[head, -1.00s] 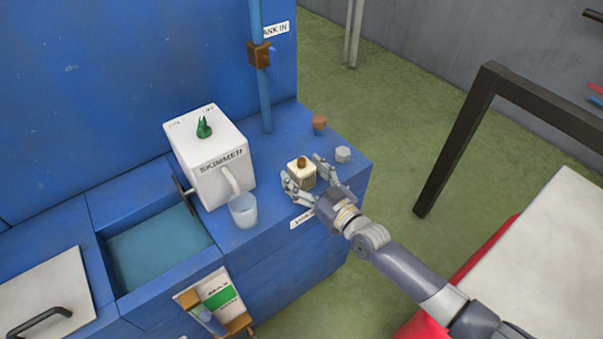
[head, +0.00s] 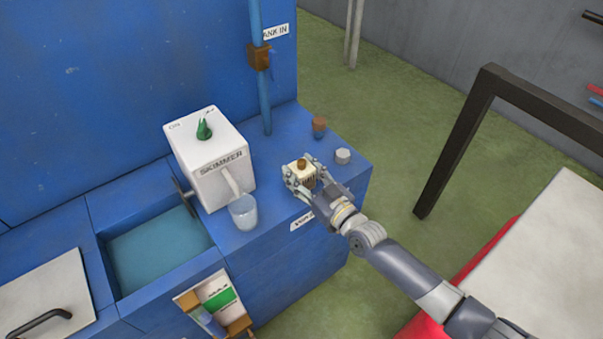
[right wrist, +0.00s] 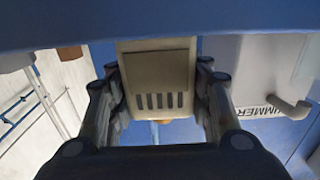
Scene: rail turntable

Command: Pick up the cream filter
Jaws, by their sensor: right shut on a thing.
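The cream filter (head: 299,168) is a small cream block with dark slots and a brown knob on top. It stands upright on the blue cabinet top, to the right of the skimmer. My right gripper (head: 304,179) is shut on it, with a finger on either side. In the right wrist view the filter (right wrist: 160,80) fills the space between the two fingers (right wrist: 160,95), its slotted face towards the camera. My left gripper is not in view.
The white skimmer (head: 208,165) and a clear cup (head: 243,212) stand left of the filter. A brown stopper (head: 319,125) and a pale hexagonal piece (head: 343,156) sit behind and to the right. An open water basin (head: 160,250) lies at left.

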